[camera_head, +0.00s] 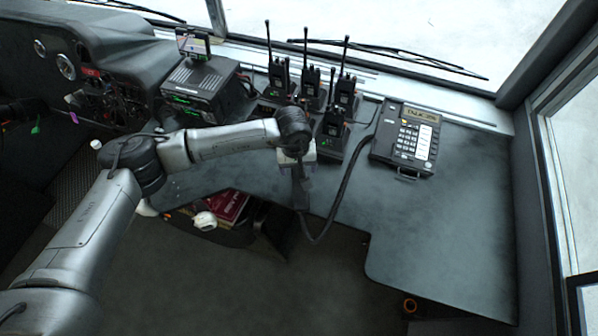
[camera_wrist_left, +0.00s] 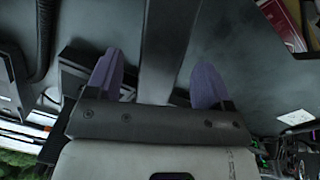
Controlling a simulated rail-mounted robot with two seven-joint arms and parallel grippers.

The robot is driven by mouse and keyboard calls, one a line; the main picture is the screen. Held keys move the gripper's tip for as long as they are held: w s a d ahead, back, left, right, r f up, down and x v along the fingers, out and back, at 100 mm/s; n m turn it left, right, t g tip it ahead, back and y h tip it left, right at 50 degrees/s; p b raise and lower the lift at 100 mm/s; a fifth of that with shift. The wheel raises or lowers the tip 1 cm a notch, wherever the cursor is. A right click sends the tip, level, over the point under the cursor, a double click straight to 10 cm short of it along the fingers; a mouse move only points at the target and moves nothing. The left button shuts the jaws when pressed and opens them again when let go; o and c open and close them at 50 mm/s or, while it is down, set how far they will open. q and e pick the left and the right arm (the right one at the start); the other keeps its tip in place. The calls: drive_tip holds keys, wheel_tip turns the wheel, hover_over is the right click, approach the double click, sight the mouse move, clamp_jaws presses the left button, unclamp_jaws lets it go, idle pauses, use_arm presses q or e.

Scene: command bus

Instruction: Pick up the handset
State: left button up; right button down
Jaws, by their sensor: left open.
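The desk phone (camera_head: 405,140) with its keypad stands on the desk right of centre. Its black coiled cord (camera_head: 346,185) loops down past the desk's front edge and back up to a dark bar, which looks like the handset (camera_head: 301,193), just below my left gripper (camera_head: 298,168). In the left wrist view, the purple fingers of my left gripper (camera_wrist_left: 156,82) are apart, with the dark grey bar of the handset (camera_wrist_left: 160,45) running between them. A gap shows on both sides of it. The gripper's own body hides the bar's near end. My right gripper is not in view.
Several radios with antennas (camera_head: 342,92) stand in chargers just behind my left wrist. A radio console with a small screen (camera_head: 195,82) is further left. A red book (camera_head: 228,205) lies below the desk edge. The desk (camera_head: 455,215) is clear at right.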

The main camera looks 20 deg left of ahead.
sight(298, 170)
use_arm(q)
drive_tip(key=shift+d+f+p, duration=0.15)
drive_tip(key=shift+f+p, duration=0.5)
drive_tip(key=shift+f, duration=1.65)
drive_tip(key=c, duration=1.2)
drive_tip(key=shift+r, duration=0.1)
